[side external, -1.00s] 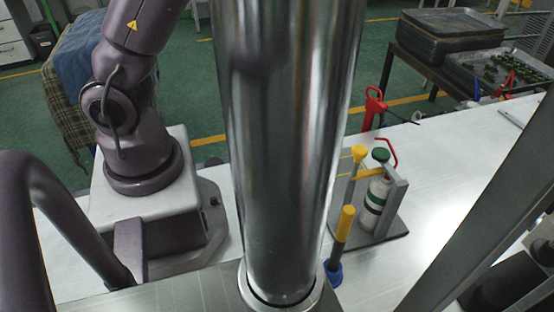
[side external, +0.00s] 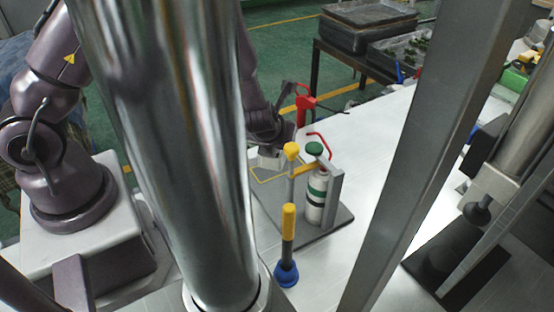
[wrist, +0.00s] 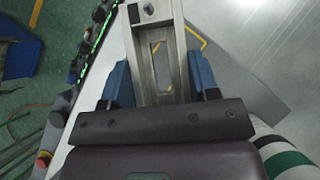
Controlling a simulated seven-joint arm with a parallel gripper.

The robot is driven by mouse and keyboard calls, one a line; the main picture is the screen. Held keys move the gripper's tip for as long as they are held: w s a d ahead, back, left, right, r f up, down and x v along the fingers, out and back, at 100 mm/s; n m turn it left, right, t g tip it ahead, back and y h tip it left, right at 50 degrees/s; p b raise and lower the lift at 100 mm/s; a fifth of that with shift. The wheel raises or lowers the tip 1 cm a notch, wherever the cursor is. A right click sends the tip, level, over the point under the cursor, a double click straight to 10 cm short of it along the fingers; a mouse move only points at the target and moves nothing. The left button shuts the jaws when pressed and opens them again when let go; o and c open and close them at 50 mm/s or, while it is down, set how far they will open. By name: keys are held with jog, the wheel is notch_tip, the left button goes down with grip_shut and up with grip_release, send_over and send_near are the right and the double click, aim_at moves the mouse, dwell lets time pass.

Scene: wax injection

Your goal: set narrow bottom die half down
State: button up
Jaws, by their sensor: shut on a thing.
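The narrow bottom die half (wrist: 161,25) is a grey metal block with a long slot, between the two blue fingers of my gripper (wrist: 160,82) in the wrist view. My gripper is shut on it. In the side view my gripper (side external: 272,145) is partly hidden behind the shiny column, and a pale part of the die half (side external: 269,162) shows below it. It is over or at a yellow-outlined area of the grey plate (side external: 318,222). I cannot tell whether the die half touches the plate.
A white bottle with green bands (side external: 317,200) stands in a bracket beside my gripper. A yellow-topped post (side external: 291,150), a yellow-handled tool in a blue base (side external: 287,225) and a red clamp handle (side external: 305,105) are close by. A shiny column (side external: 165,130) blocks the left-middle view.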

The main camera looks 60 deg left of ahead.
jog(key=shift+f, duration=2.4)
jog(key=o, duration=1.2)
jog(key=shift+f, duration=0.15)
